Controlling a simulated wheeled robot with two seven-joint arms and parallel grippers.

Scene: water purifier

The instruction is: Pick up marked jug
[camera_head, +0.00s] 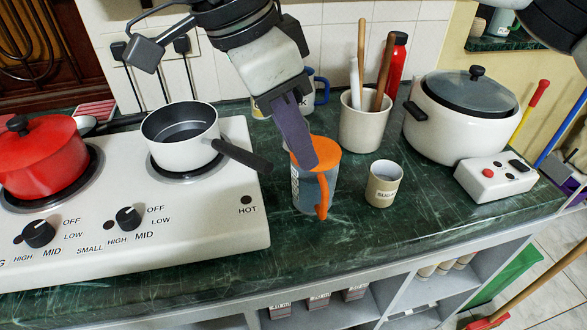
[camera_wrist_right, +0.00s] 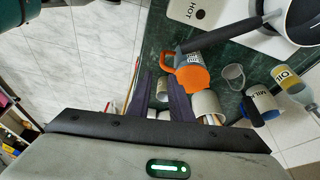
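The jug (camera_head: 309,198) is grey with dark lettering on its side and an orange top and handle. It stands upright on the green counter, right of the stove, handle toward the front. It also shows in the wrist view (camera_wrist_right: 188,74), just right of the fingers. My right gripper (camera_head: 301,160) points down from above, and its purple-grey finger overlaps the jug's top in the head view; I cannot tell whether they touch. In the wrist view my right gripper (camera_wrist_right: 160,78) has its two fingers apart, with no jug between them. My left gripper is not in view.
A sugar can (camera_head: 383,184) stands right of the jug. Behind are a blue-handled mug (camera_head: 322,88) and a utensil pot (camera_head: 362,128). A white saucepan (camera_head: 182,137) has its handle reaching toward the jug. A large lidded cooker (camera_head: 455,120) stands right. The counter's front strip is clear.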

